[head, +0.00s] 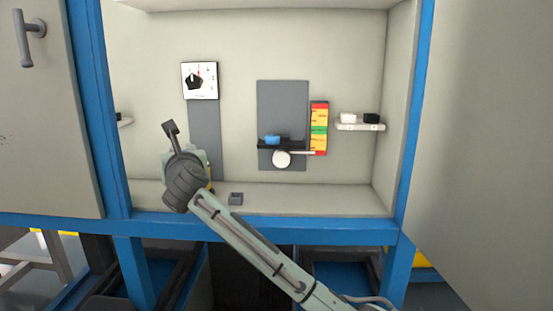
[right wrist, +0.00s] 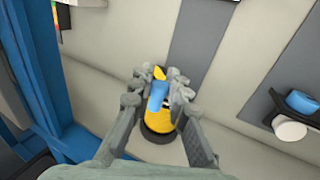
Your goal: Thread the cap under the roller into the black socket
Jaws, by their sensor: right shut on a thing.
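My right gripper (right wrist: 160,92) is shut on a yellow and blue piece (right wrist: 157,104) in the right wrist view. A dark round base (right wrist: 158,134) shows below the piece; I cannot tell whether they are joined. In the head view my right wrist hides most of the gripper and the piece, at the cabinet's left. The white round roller (head: 282,158) is on the grey panel, below a black bar with a blue part (head: 272,140). No separate cap is clearly visible.
A dial (head: 199,80) is on the back wall. A coloured scale (head: 319,128) stands beside the roller panel. A small shelf (head: 360,126) at right holds a white and a black block. Blue posts and open doors flank the cabinet. The floor's right part is clear.

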